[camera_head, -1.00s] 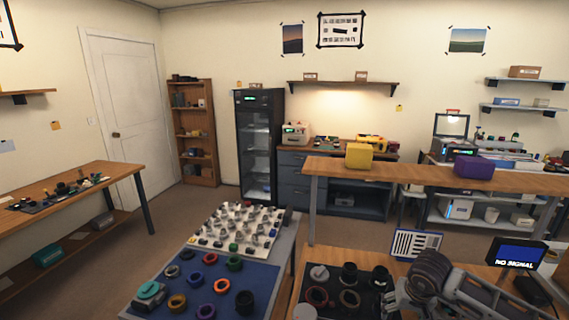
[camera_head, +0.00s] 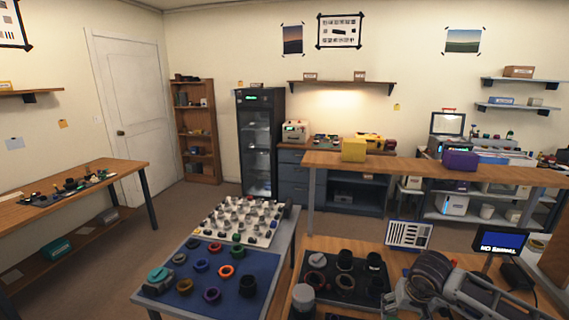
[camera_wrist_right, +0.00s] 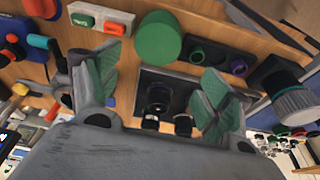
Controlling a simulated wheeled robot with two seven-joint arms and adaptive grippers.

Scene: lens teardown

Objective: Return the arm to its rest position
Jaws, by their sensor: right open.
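My right arm (camera_head: 440,278) reaches in from the lower right of the head view, over the wooden bench. In the right wrist view my right gripper (camera_wrist_right: 158,88) is open, its two green-padded fingers spread wide with nothing between them. Beyond the fingers lies a dark tray (camera_wrist_right: 150,82) with black lens parts. In the head view this dark tray (camera_head: 345,292) holds several rings and cylinders, just left of the gripper end. My left arm and gripper are not in view.
A blue mat (camera_head: 215,295) with several coloured rings is left of the bench. A white board (camera_head: 212,226) with small parts lies behind it. A grey-topped cylinder (camera_head: 303,297) stands at the bench's front. A small screen (camera_head: 500,242) and a striped chart (camera_head: 409,234) stand behind the arm.

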